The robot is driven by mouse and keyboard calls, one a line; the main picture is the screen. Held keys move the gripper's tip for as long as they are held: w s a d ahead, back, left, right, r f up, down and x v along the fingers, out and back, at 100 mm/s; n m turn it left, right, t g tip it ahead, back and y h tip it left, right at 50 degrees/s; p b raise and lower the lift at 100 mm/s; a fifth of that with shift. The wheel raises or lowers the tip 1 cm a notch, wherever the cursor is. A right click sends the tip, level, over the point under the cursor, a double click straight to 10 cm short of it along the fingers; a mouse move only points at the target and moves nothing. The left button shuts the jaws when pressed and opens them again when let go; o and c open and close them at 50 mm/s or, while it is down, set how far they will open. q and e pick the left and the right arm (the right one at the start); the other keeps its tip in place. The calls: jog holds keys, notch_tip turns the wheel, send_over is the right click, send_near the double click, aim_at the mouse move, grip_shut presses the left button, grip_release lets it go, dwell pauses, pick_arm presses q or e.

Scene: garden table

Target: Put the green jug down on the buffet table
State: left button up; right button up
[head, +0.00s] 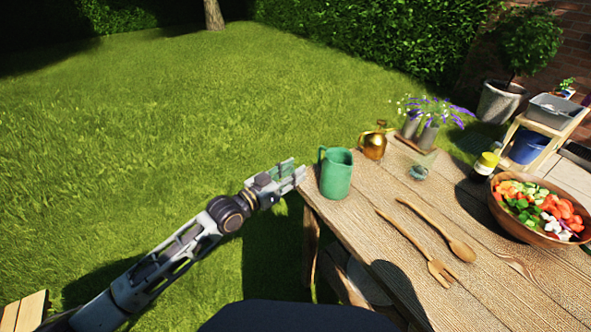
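The green jug (337,176) stands upright on the wooden table (345,214), close to its left corner. Its handle faces left, towards my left gripper. My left gripper (297,168) is just left of the jug, at the table's corner. Its fingers look apart with nothing between them, and a small gap shows between the fingertips and the jug. My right gripper is not in view.
A salad bowl (510,221) is at the far right. Lawn is left of the table.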

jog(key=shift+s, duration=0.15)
pick_arm(q)
jog(key=s+a+f+n+g+y, duration=0.1)
jog(key=s+a+f+y, duration=0.15)
jog(key=f, duration=0.75)
jog(key=s+a+f+n+g+y, duration=0.1)
jog(key=a+f+n+g+y, duration=0.15)
jog(key=f, duration=0.75)
jog(key=s+a+f+g+y, duration=0.15)
jog(key=a+f, duration=0.25)
jog(key=f, duration=0.7)
jog(key=s+a+f+n+g+y, duration=0.1)
jog(key=s+a+f+g+y, duration=0.1)
jog(key=s+f, duration=0.9)
jog(key=s+a+f+n+g+y, duration=0.1)
jog(key=s+a+f+g+y, duration=0.2)
jog(key=s+f, duration=0.8)
jog(key=s+a+g, duration=0.1)
jog(key=s+a, duration=0.1)
jog(key=s, duration=0.3)
jog(key=shift+f, duration=0.2)
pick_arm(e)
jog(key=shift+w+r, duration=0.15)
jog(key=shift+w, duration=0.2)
